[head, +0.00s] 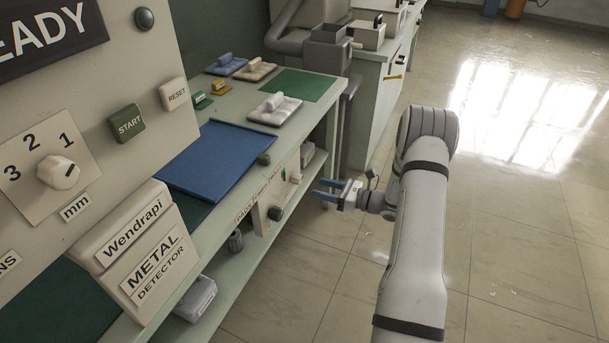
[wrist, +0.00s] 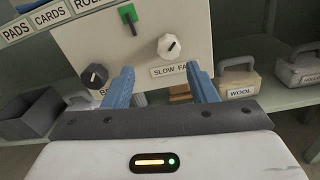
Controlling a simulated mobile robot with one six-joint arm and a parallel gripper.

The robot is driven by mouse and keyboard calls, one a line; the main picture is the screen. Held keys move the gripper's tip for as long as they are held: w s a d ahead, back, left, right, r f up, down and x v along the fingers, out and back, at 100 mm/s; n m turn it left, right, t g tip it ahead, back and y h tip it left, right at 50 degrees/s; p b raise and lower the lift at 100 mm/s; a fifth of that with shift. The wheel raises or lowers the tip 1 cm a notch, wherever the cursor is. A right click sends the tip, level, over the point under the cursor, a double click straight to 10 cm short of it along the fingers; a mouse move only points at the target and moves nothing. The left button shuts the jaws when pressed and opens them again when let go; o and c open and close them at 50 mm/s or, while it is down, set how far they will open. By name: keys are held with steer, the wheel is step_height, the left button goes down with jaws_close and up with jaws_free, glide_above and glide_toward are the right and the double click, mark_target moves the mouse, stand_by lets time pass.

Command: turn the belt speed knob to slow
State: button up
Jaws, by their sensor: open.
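A pale control panel (head: 262,208) is on the bench front; it fills the upper middle of the wrist view (wrist: 140,65). A white knob (wrist: 168,46) with a dark mark sits above a label reading "SLOW FA", its end hidden by a finger. I cannot make out its setting. A dark knob (wrist: 95,77) is lower left, over a label starting "BE", partly hidden. It also shows in the head view (head: 275,213). My gripper (wrist: 160,72) is open and empty, its blue fingers pointing at the panel. The white knob shows between and beyond the fingertips. In the head view my gripper (head: 325,188) is right of the panel.
A green switch (wrist: 128,14) is on the panel, above and left of the white knob. Floor (head: 310,270) below my arm is clear.

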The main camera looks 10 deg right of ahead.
mark_target(301, 180)
steer(key=shift+m+t, duration=0.3)
steer(key=x, duration=0.7)
steer(key=shift+w+d+f, duration=0.15)
steer(key=shift+w+f, duration=0.2)
steer(key=shift+w, duration=0.1)
steer(key=c, duration=0.9)
steer(key=shift+d, duration=0.2)
steer(key=shift+c, duration=0.3)
steer(key=shift+a, duration=0.15)
